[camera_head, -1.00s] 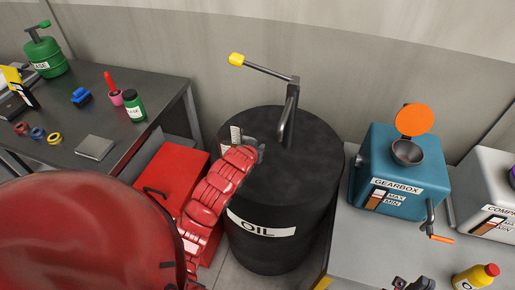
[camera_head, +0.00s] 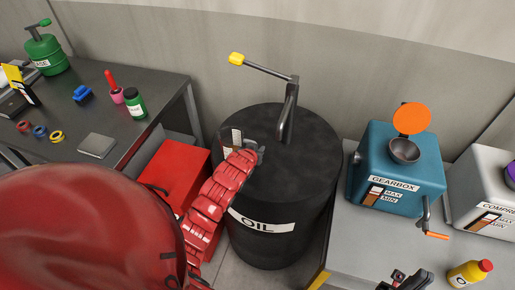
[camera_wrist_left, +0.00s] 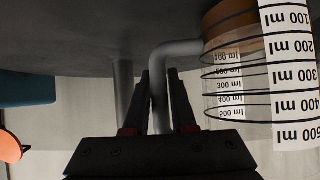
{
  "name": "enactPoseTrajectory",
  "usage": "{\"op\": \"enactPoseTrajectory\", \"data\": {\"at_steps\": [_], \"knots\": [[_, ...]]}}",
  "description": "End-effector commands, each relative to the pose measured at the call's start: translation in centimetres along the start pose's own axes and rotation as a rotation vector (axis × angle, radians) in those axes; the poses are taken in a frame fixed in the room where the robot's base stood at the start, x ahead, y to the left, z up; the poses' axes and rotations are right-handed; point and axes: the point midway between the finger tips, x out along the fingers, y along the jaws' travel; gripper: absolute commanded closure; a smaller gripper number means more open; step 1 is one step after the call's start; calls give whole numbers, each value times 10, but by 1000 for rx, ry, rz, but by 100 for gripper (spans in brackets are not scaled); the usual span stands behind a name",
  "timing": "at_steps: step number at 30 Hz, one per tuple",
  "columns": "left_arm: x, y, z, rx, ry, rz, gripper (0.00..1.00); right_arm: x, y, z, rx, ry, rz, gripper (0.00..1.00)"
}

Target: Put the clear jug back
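The clear jug (camera_head: 233,141) is upright over the left part of the black oil drum's lid (camera_head: 310,165). In the left wrist view the jug (camera_wrist_left: 222,135) is upside down, with a white millilitre scale and brown liquid at its base. Whether it touches the lid is hard to tell. My left gripper (camera_head: 257,150) is right of the jug; in its wrist view the fingers (camera_wrist_left: 160,85) close around the jug's grey bent handle (camera_wrist_left: 180,48). My right gripper (camera_head: 408,280) shows only partly at the bottom edge; its opening is unclear.
The pump (camera_head: 288,110) with a yellow-ended lever rises from the lid. A red cabinet (camera_head: 178,172) stands left of the drum. The blue gearbox (camera_head: 400,175) and a yellow bottle (camera_head: 468,273) are on the right bench. The left table (camera_head: 60,110) holds several small items.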

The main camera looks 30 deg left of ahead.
Motion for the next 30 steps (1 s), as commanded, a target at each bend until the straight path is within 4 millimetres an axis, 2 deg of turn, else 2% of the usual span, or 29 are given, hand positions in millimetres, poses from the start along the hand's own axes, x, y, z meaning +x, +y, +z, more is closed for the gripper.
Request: {"op": "enactPoseTrajectory", "data": {"at_steps": [1, 3, 4, 14, 17, 23, 30], "knots": [[0, 0, 0, 0, 0, 0, 64, 0, 0, 0, 0, 0, 0, 100], [0, 0, 0, 0, 0, 0, 52, 0, 0, 0, 0, 0, 0, 100], [0, 0, 0, 0, 0, 0, 51, 0, 0, 0, 0, 0, 0, 100], [-3, 0, -5, 0, 0, -1, 51, 4, 0, -1, 0, 0, 0, 100], [-7, -2, -2, -1, -2, -2, 51, 0, 0, 0, 0, 0, 0, 100], [-31, -2, -2, 0, 2, -2, 51, -7, 0, 1, 0, 0, 0, 100], [-70, -1, -2, -2, 4, -1, 51, -16, -1, 3, 0, 0, 0, 100]]}}
